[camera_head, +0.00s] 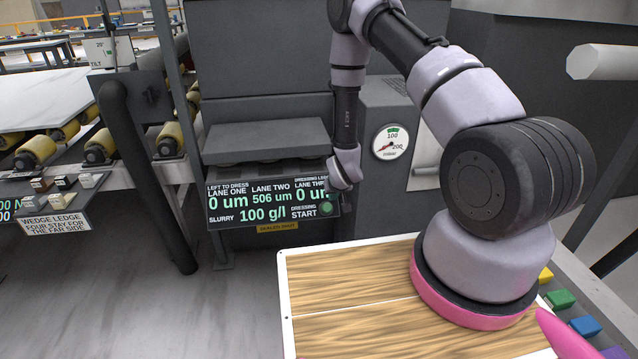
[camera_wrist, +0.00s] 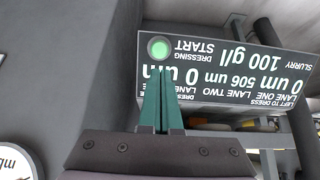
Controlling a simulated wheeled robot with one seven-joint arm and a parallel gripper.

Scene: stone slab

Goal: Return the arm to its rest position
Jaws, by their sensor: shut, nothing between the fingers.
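My gripper (camera_head: 346,200) is at the end of my outstretched arm, beside the right edge of a black display panel (camera_head: 268,222). In the wrist view its two green fingers (camera_wrist: 162,72) are together with nothing between them. Their tips overlap the panel (camera_wrist: 225,70) in that view, just below the round green start button (camera_wrist: 159,48); I cannot tell whether they touch it. The button (camera_head: 326,208) also shows in the head view. The panel reads lane one 0 um, lane two 506 um, lane three 0 um, slurry 100 g/l.
A grey machine with a round gauge (camera_head: 390,142) stands behind my gripper. A wood-grained board (camera_head: 340,280) lies in front. A black post (camera_head: 150,180) and a roller conveyor with a white slab (camera_head: 40,95) are at left. Floor (camera_head: 110,290) is clear at lower left.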

